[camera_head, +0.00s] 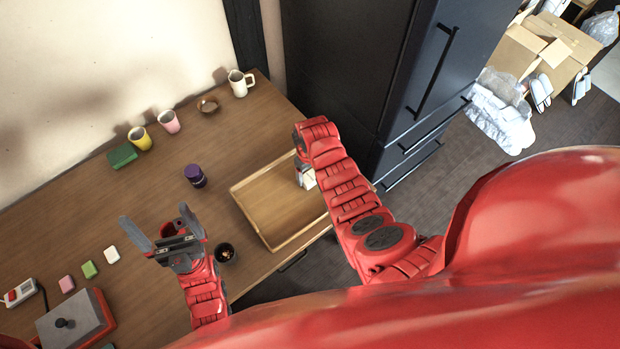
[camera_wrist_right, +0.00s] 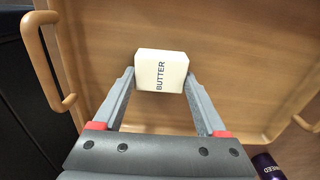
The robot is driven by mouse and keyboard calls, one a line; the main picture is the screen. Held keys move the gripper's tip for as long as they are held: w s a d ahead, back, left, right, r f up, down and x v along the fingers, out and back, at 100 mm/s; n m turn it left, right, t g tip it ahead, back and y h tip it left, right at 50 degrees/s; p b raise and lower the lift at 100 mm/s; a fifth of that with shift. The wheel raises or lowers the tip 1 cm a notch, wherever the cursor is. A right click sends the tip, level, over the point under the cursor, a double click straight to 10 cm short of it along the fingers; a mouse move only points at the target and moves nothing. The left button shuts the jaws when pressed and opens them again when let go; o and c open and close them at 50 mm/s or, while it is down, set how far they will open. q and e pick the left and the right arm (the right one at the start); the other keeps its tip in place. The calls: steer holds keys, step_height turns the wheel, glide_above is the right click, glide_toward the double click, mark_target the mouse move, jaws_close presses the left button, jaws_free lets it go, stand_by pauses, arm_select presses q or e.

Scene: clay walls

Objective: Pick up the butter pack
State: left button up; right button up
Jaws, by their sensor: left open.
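The butter pack (camera_wrist_right: 160,72) is a pale cream block with dark "BUTTER" lettering. In the right wrist view it sits between the two fingertips of my right gripper (camera_wrist_right: 160,76), which press against its sides. Behind it is the wooden tray (camera_wrist_right: 235,50); I cannot tell whether the pack touches the tray floor. In the head view my right gripper (camera_head: 305,177) is over the tray (camera_head: 265,228) at its right side, mostly hidden by my arm. My left gripper (camera_head: 160,235) is open and empty above the table, left of the tray.
A dark cup (camera_head: 225,252) stands between my left gripper and the tray. A purple-lidded jar (camera_head: 195,175) is behind. A dark fridge (camera_head: 400,70) stands right of the table.

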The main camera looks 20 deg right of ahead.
steer(key=c, duration=0.6)
steer(key=shift+r, duration=0.15)
